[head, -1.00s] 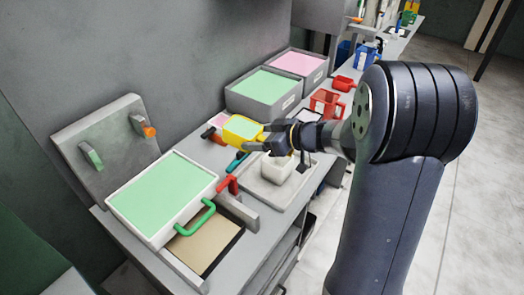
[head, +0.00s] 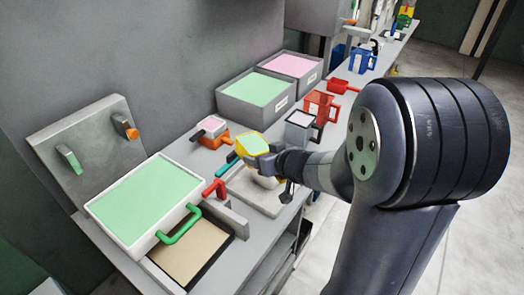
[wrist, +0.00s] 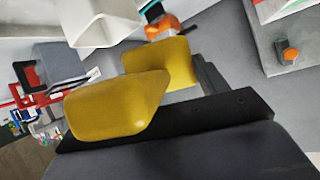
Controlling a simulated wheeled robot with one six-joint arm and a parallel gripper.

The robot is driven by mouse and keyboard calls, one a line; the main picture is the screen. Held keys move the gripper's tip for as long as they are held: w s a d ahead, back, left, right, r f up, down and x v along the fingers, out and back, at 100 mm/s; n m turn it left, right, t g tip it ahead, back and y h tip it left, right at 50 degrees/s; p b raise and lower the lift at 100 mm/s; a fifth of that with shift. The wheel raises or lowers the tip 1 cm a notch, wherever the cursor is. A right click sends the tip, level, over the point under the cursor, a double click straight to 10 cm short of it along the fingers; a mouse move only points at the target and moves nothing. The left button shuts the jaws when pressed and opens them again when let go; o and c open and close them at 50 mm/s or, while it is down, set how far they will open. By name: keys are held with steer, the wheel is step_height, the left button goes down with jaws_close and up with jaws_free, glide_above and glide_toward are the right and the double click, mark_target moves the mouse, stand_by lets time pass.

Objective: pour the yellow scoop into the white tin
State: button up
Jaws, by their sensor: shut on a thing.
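The yellow scoop (head: 245,146), holding pale green material, is in my gripper (head: 268,163), above the bench. My gripper is shut on it, and the green surface still shows from above. In the wrist view the scoop's yellow sides (wrist: 112,108) fill the middle, in front of the dark gripper. The white tin (head: 265,181) stands on a pale grey plate (head: 243,190), just below my gripper, which hides most of it. In the wrist view the tin's open mouth (wrist: 98,22) shows at the top, apart from the scoop.
A large white tray of green material (head: 145,200) with a green handle is at the left. A red handle (head: 214,188) stands close beside the plate. An orange-based box (head: 212,141) and teal handle (head: 227,162) are behind it. Grey bins (head: 255,112) line the back.

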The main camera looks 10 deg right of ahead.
steer(key=shift+f+m+g+y+p, duration=0.3)
steer(key=shift+m+y+p, duration=0.15)
steer(key=shift+m+y, duration=0.25)
steer(key=shift+d+r+m+y+p, duration=0.1)
steer(key=shift+r+m+y+p, duration=0.05)
steer(key=shift+m+y+p, duration=0.15)
steer(key=shift+m+y, duration=0.6)
steer(key=shift+m, duration=0.1)
steer(key=m+y+b, duration=0.3)
steer(key=m, duration=0.1)
steer(key=shift+w+d+f+b, duration=0.2)
steer(key=shift+d+f+b, duration=0.1)
steer(key=shift+d+f, duration=0.1)
steer(key=d+m+t+y+p, duration=0.1)
steer(key=m+p, duration=0.1)
steer(key=m, duration=0.1)
steer(key=m+t+y+p, duration=0.1)
steer(key=m+p, duration=0.1)
steer(key=m, duration=0.1)
steer(key=w+d+f+m+t+y+p, duration=0.1)
steer(key=m+p, duration=0.1)
steer(key=m, duration=0.1)
steer(key=shift+d+y, duration=0.35)
steer(key=shift+y, duration=0.05)
steer(key=shift+r, duration=0.1)
